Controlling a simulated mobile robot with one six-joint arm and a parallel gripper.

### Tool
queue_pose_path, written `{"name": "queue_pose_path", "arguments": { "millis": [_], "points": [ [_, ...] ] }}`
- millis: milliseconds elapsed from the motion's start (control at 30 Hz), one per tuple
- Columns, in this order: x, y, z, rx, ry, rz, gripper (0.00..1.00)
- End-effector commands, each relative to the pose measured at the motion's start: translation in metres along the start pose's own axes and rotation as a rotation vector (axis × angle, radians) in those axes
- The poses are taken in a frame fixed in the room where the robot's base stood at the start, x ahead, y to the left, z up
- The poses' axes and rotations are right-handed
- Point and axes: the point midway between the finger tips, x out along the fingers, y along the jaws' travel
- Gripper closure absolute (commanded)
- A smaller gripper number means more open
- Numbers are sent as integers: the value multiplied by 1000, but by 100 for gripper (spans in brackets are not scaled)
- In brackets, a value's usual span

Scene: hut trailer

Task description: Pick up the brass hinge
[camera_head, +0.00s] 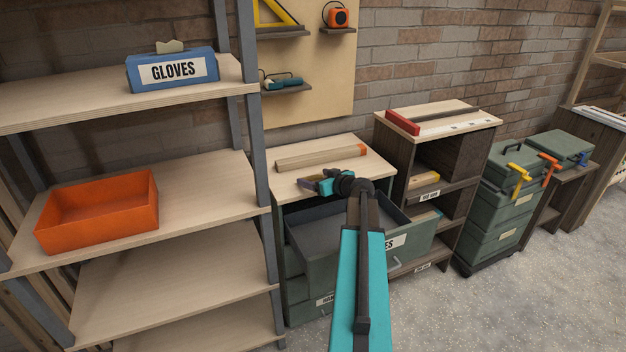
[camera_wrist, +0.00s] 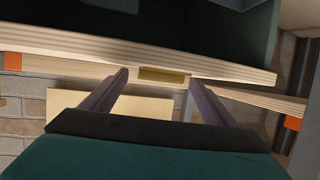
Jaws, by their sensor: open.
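A small, flat brass-coloured piece that looks like the brass hinge (camera_wrist: 163,75) shows in the wrist view, by the edge of a pale wooden surface. It lies in line with the gap between my two dark fingers. My gripper (camera_head: 308,184) is open, with nothing held between the fingers. In the head view it is at the front of the wooden cabinet top (camera_head: 370,160), above the open drawer. I cannot make out the hinge in the head view. Whether the fingers touch it I cannot tell.
The open green drawer (camera_head: 305,250) juts out under my arm. A wooden length with an orange end (camera_head: 320,157) lies behind my gripper. At left, a shelf rack holds an orange bin (camera_head: 98,232) and a blue gloves box (camera_head: 172,72). A dark shelf unit (camera_head: 462,150) stands at right.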

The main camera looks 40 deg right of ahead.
Motion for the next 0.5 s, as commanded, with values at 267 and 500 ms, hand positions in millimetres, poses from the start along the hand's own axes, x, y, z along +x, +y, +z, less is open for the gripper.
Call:
{"name": "queue_pose_path", "arguments": {
  "millis": [267,500],
  "points": [
    [0,0,0,0,0,0,20],
    [0,0,0,0,0,0,35]
  ]
}}
